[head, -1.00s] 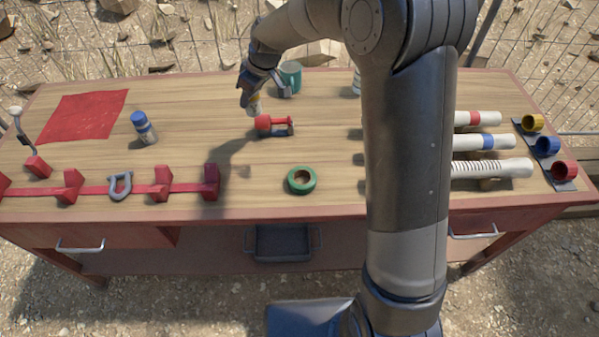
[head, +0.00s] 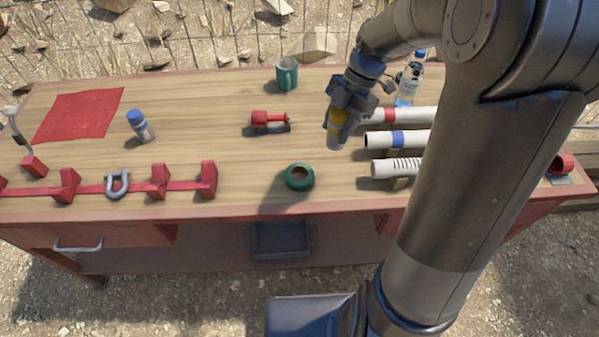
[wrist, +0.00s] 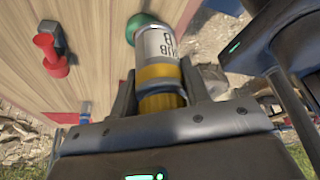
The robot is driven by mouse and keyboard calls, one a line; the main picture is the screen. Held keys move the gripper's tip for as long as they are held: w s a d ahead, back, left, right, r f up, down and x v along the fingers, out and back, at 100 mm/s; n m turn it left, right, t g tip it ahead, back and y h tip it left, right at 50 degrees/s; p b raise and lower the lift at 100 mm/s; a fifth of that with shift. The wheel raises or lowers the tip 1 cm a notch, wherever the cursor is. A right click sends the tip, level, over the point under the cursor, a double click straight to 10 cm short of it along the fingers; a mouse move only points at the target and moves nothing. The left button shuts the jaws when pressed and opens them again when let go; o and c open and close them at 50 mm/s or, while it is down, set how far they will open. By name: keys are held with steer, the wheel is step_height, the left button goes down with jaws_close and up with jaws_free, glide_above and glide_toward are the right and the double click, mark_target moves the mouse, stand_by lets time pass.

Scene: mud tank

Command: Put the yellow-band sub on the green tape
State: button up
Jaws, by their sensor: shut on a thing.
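The yellow-band sub, a grey cylinder with a yellow band (head: 338,121), is held in my gripper (head: 347,104), above the table right of the middle. In the wrist view the sub (wrist: 160,46) stands out between the fingers, with printed letters on its grey body and the yellow band close to the jaws. The green tape (head: 299,177) is a ring lying on the table near the front edge, below and left of the sub in the head view. In the wrist view the green tape (wrist: 138,20) shows partly behind the sub's far end. My gripper is shut on the sub.
White tubes with red and blue bands (head: 392,139) lie on supports to the right, close to the sub. The table around the green tape is clear.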

steer(key=s+d+n, duration=0.2)
steer(key=s, duration=0.2)
glide_above(300, 173)
step_height(300, 173, down, 6)
steer(key=shift+g+h, duration=0.3)
steer(key=shift+a+f, duration=0.1)
steer(key=shift+f, duration=2.05)
steer(key=o, duration=1.3)
steer(key=shift+f, duration=0.1)
steer(key=shift+c, duration=0.2)
